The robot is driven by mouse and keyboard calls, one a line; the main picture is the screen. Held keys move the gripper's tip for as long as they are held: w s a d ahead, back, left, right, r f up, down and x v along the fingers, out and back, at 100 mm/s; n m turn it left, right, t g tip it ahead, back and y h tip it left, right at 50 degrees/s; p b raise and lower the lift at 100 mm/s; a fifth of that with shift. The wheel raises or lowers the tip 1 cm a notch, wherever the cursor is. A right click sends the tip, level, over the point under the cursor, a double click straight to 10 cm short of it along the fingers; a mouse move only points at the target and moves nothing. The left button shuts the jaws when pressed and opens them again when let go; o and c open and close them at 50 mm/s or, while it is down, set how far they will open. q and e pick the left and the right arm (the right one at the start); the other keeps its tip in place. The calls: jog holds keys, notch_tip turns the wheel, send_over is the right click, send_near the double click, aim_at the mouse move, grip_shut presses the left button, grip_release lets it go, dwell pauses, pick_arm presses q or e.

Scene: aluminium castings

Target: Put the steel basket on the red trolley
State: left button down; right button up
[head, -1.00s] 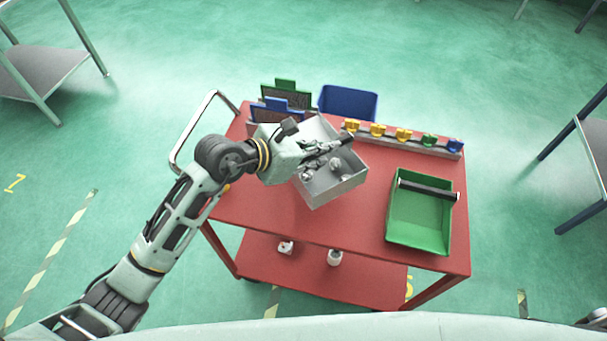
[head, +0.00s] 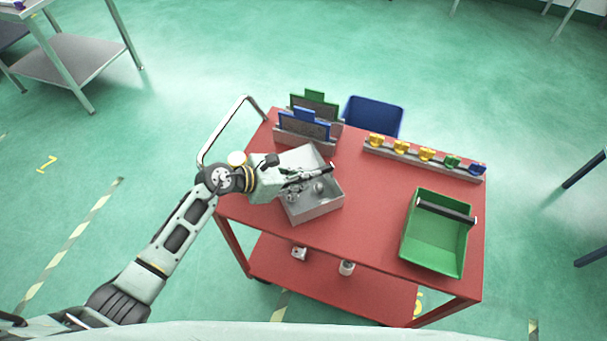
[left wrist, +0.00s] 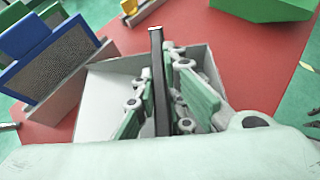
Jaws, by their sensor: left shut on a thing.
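The basket is level over the left part of the red trolley's top (head: 365,215). I cannot tell whether its bottom touches the top. My right gripper is not in view.
A rack with blue and green plates (head: 303,127) stands behind the basket. A blue bin (head: 374,115), a rail of coloured clamps (head: 425,158) and a green tray (head: 435,245) are farther right. Red top is clear between basket and green tray.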

pick_arm(q)
jog(key=shift+w+r, duration=0.1)
jog(key=c, duration=1.8)
grip_release()
jog(key=shift+s+a, duration=0.2)
jog(key=shift+a, duration=0.15)
jog(key=b+v, duration=0.3)
jog(key=v, duration=0.8)
jog(key=shift+s+a+r, duration=0.1)
jog(key=shift+r, duration=0.05)
